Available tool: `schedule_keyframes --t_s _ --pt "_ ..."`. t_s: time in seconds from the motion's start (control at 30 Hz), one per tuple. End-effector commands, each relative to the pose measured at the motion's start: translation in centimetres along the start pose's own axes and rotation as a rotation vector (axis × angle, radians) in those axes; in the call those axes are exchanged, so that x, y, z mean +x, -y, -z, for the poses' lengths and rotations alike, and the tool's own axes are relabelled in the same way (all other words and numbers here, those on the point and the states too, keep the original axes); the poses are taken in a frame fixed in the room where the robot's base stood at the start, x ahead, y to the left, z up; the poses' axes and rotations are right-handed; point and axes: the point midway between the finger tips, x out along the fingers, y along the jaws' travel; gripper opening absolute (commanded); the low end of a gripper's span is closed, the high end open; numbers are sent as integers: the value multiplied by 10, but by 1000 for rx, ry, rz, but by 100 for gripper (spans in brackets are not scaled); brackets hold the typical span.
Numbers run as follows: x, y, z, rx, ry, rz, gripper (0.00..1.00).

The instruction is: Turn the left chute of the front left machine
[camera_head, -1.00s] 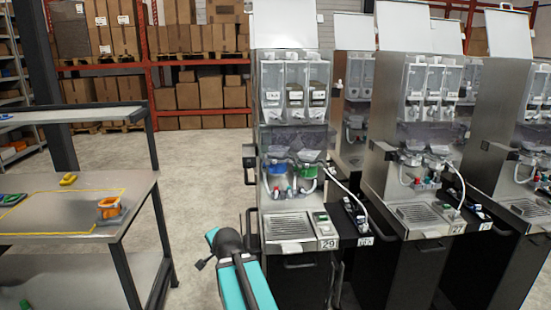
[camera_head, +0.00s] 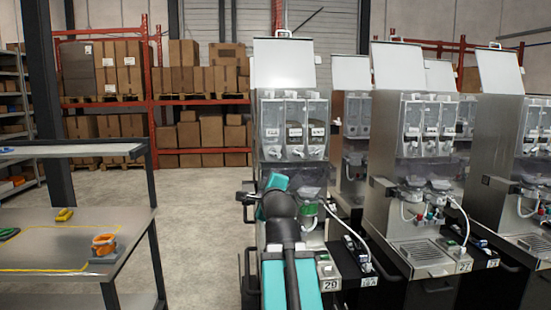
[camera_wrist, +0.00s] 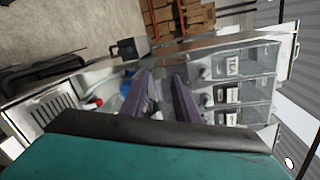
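The front left machine (camera_head: 285,80) is a steel dispenser with three clear canisters and the number 29 at its base. Its left canister (camera_head: 271,130) has a small pale chute (camera_head: 272,154) at its lower front. The wrist view is turned sideways: the left canister (camera_wrist: 248,60) is uppermost, with the chute (camera_wrist: 204,73) at its left end. My gripper (camera_wrist: 161,77) shows two dark purple fingers with a gap between them. They are in front of the machine, apart from the chute in the picture. In the head view my arm hides the fingers and some of the machine's lower front.
More dispensers (camera_head: 415,85) stand close on the right. A metal workbench (camera_head: 60,222) with an orange and grey item (camera_head: 104,245) is on the left. Open floor (camera_head: 195,220) lies between. Red shelving with boxes (camera_head: 200,130) stands behind. A drip tray (camera_wrist: 55,105) shows in the wrist view.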

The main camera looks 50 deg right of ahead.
Motion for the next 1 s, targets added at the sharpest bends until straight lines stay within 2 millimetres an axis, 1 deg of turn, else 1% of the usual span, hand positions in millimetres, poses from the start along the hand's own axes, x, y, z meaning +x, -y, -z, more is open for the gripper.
schedule_keyframes --t_s 0.03,0.1,0.2,0.3,0.43,1.0 --pt "-9 19 2 30 0 38 28" --pt "-18 40 4 69 3 79 28" --pt "-30 62 6 111 8 123 28" --pt "-37 76 6 137 12 151 28" --pt "-41 82 7 149 14 163 28" --pt "-37 84 6 148 14 161 28"
